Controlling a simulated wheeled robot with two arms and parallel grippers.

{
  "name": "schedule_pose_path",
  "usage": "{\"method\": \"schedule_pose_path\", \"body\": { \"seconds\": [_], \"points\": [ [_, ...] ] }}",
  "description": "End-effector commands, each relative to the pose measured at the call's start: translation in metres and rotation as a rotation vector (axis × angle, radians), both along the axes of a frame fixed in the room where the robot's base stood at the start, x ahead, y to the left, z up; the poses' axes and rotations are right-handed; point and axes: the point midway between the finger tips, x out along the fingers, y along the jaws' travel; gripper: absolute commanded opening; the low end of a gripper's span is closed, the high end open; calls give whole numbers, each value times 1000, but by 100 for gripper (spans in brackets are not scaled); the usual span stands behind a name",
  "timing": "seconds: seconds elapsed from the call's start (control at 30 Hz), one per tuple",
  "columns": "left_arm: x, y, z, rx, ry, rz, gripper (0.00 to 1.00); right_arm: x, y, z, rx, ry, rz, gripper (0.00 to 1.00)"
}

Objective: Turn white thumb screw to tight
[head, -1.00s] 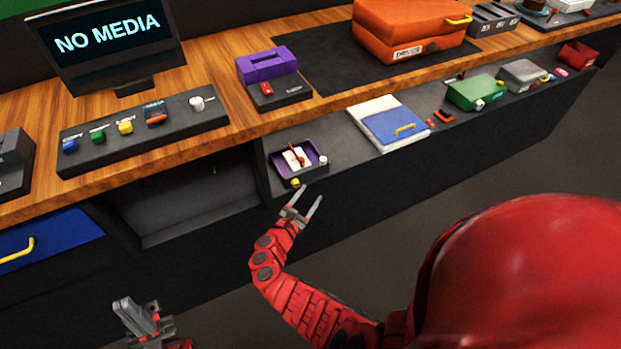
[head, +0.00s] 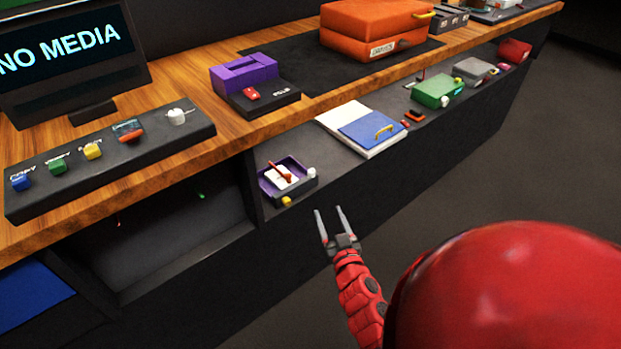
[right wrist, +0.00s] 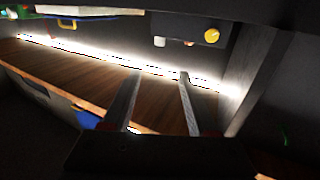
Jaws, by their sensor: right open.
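A small white knob (head: 312,172), which looks like the white thumb screw, sits at the right corner of a small dark panel with a purple tray (head: 268,186) on the lower shelf. A yellow knob (head: 286,201) is at the panel's front corner. My right gripper (head: 329,209) is open and empty, in front of the shelf, below and apart from the white knob. In the right wrist view, the white knob (right wrist: 159,41) shows beyond the open fingers (right wrist: 160,74), with the yellow knob (right wrist: 211,35) to its right. Its tightness cannot be told. My left gripper is not in view.
A white and blue folder (head: 370,131) lies right of the panel. A vertical divider (head: 250,190) stands left of it. Above is the wooden counter (head: 200,160), with a button panel (head: 110,160) and a purple box (head: 245,74). The floor in front is clear.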

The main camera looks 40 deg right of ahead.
Motion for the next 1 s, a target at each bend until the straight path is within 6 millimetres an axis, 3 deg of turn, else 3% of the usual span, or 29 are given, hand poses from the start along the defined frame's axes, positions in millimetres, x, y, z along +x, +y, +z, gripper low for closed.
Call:
{"method": "schedule_pose_path", "body": {
  "seconds": [0.6, 0.8, 1.0],
  "points": [
    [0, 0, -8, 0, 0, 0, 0, 120, -43, 0, -5, 3, -2, 59],
    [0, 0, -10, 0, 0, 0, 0, 146, -53, -1, -6, 5, -3, 59],
    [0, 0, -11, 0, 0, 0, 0, 157, -56, 0, -7, 5, 0, 59]
  ]
}}
